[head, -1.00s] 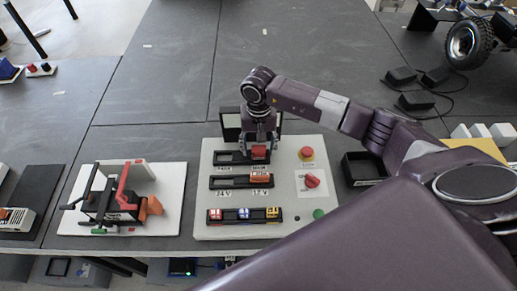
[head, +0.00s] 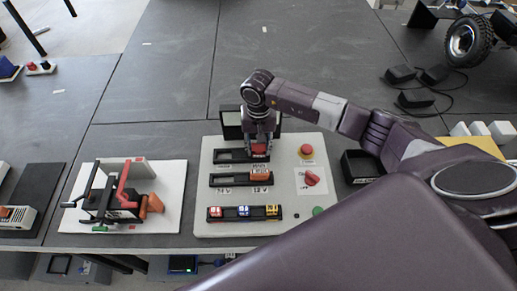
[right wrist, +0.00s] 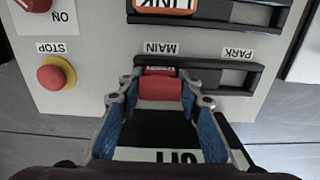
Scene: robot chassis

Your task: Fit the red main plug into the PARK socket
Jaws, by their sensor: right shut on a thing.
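The red main plug (head: 259,149) is at the MAIN end of the upper black socket strip (head: 229,156) on the pale panel. In the right wrist view the plug (right wrist: 160,88) is below the upside-down MAIN label. I cannot tell how deep it sits. The PARK socket (right wrist: 234,78) is at the other end of the same strip, and it looks empty. My right gripper (head: 259,143) is above the panel, its blue-padded fingers on both sides of the plug, shut on it; it also shows in the right wrist view (right wrist: 160,97). My left gripper is not in view.
A second strip (head: 228,181) with an orange plug (head: 260,174) lies in front. A red stop button (head: 306,151), a red switch (head: 311,178) and a green button (head: 318,211) are at the right. A black box (head: 360,166) is beside the panel.

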